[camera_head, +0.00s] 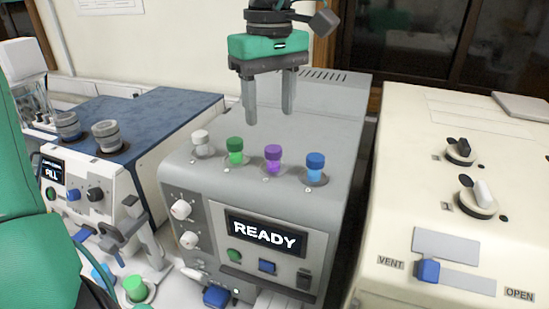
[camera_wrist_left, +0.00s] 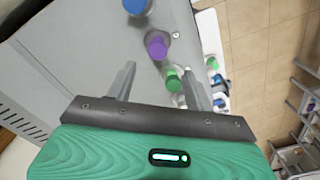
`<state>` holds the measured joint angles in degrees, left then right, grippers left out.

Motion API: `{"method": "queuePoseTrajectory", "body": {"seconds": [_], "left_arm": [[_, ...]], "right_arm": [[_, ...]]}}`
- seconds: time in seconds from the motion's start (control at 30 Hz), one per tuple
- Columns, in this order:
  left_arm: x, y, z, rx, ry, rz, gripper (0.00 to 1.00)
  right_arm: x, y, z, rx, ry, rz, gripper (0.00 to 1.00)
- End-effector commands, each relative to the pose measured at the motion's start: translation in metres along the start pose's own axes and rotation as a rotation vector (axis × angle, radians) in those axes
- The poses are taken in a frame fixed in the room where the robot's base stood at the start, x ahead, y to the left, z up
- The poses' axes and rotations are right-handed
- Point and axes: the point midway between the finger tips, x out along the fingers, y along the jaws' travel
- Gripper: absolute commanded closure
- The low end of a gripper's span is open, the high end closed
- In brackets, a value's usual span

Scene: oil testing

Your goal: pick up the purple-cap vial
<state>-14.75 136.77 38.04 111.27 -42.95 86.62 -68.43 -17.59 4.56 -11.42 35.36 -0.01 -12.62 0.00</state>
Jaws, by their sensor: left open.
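The purple-cap vial (camera_head: 273,157) stands upright in the top of a grey machine (camera_head: 335,130), third from the left in a row of capped vials. My left gripper (camera_head: 270,117) hangs with its fingers pointing down, above and behind the row. Its jaws are apart and empty, not touching the vial in what I see. In the left wrist view the purple cap (camera_wrist_left: 157,44) lies just beyond the fingertips (camera_wrist_left: 160,70), roughly in line with the gap between them. My right gripper is not in view.
A green-cap vial (camera_head: 235,148) and a white-cap vial (camera_head: 201,140) stand left of the purple one, and a blue-cap vial (camera_head: 316,164) stands right. A blue-topped machine (camera_head: 165,115) is at left, a cream cabinet (camera_head: 455,120) at right. Space above the row is clear.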

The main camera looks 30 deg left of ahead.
Motion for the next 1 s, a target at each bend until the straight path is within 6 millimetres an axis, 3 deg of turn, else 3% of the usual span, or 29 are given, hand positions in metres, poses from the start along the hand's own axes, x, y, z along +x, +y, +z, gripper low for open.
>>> {"method": "queuePoseTrajectory", "body": {"seconds": [0.2, 0.43, 0.7, 1.0], "left_arm": [[0.034, 0.0, 0.0, -0.001, -0.003, -0.002, 0.47], [0.049, 0.001, 0.002, 0.0, -0.004, -0.001, 0.47], [0.086, 0.002, 0.005, -0.003, -0.005, 0.0, 0.47], [0.094, 0.003, 0.005, -0.004, -0.004, 0.004, 0.47]], "right_arm": [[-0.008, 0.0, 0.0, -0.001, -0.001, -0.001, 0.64], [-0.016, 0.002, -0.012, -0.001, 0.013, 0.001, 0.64], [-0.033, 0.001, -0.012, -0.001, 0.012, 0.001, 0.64], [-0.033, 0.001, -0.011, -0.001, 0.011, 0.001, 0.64]]}}
